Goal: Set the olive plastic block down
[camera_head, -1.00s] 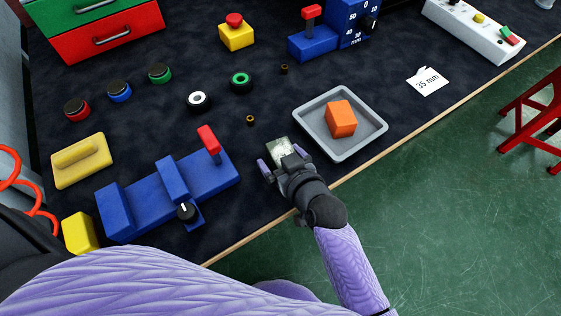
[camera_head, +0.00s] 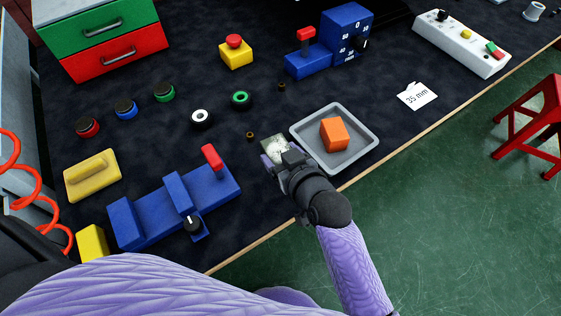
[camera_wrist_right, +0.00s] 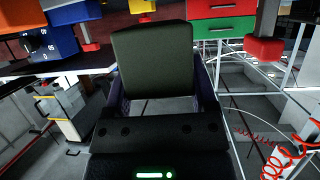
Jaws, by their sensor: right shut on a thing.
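The olive block (camera_wrist_right: 153,62) stands upright between the fingers of my right gripper (camera_wrist_right: 155,92), filling the gap in the right wrist view. In the head view my right gripper (camera_head: 274,158) is shut on the block (camera_head: 274,147), whose top looks pale and speckled. They are over the dark table, just left of the grey tray. I cannot tell whether the block touches the table. My left gripper is not in view.
The grey tray (camera_head: 356,160) holds an orange block (camera_head: 334,134). A small brass ring (camera_head: 250,135) lies left of the held block. The blue fixture with a red lever (camera_head: 212,158) stands further left. The table's front edge is close by.

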